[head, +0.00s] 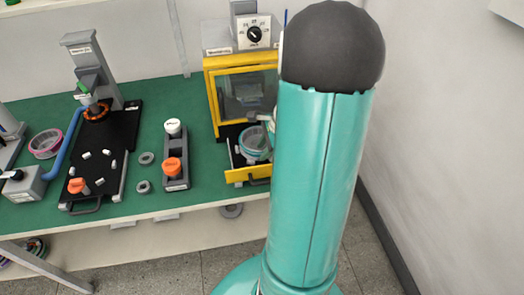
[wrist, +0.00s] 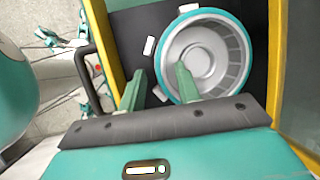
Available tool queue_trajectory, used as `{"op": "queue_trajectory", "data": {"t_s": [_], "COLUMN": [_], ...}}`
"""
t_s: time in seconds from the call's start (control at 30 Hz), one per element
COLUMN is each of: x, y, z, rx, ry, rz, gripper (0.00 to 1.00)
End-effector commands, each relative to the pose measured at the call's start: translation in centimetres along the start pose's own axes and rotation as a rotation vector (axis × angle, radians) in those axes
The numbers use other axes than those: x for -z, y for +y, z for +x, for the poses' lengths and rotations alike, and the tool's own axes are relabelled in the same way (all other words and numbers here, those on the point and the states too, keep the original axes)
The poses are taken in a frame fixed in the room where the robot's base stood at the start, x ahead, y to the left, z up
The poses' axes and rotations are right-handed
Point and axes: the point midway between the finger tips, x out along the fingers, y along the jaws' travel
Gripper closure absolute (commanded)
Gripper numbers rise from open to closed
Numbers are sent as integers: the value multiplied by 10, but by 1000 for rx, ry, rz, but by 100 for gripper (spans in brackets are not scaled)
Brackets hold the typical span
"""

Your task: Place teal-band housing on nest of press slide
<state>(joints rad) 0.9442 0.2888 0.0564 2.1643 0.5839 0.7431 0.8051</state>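The teal-band housing (head: 256,141) is a round grey ring-walled part with a teal rim, on the pulled-out press slide (head: 247,175) with its yellow front. In the wrist view the housing (wrist: 240,42) lies over the slide's dark floor (wrist: 130,22), beside small white pads. Whether it is fully seated on the nest cannot be told; the nest is hidden under it. My gripper (wrist: 159,72) is open, its two teal fingers apart. The left finger is outside the housing and the right finger overlaps its inside, with the near-left rim between them. In the head view my arm hides most of the gripper.
The yellow-framed press (head: 243,90) stands behind the slide. Left of it are a dark holder (head: 177,160) with orange and white knobs, grey rings (head: 143,187), and a black fixture board (head: 105,150). A pink-and-teal ring part (head: 45,143) lies farther left. A wall stands at right.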

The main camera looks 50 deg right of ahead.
Motion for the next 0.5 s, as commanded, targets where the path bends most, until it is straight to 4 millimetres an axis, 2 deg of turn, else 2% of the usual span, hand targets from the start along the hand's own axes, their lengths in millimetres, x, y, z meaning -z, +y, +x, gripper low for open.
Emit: {"op": "queue_trajectory", "data": {"t_s": [0.3, 0.5], "x": [0, 0], "y": [-1, 0], "z": [-70, -96], "rx": [5, 2], "ry": [2, 2], "rz": [-1, 0], "gripper": [67, 67]}}
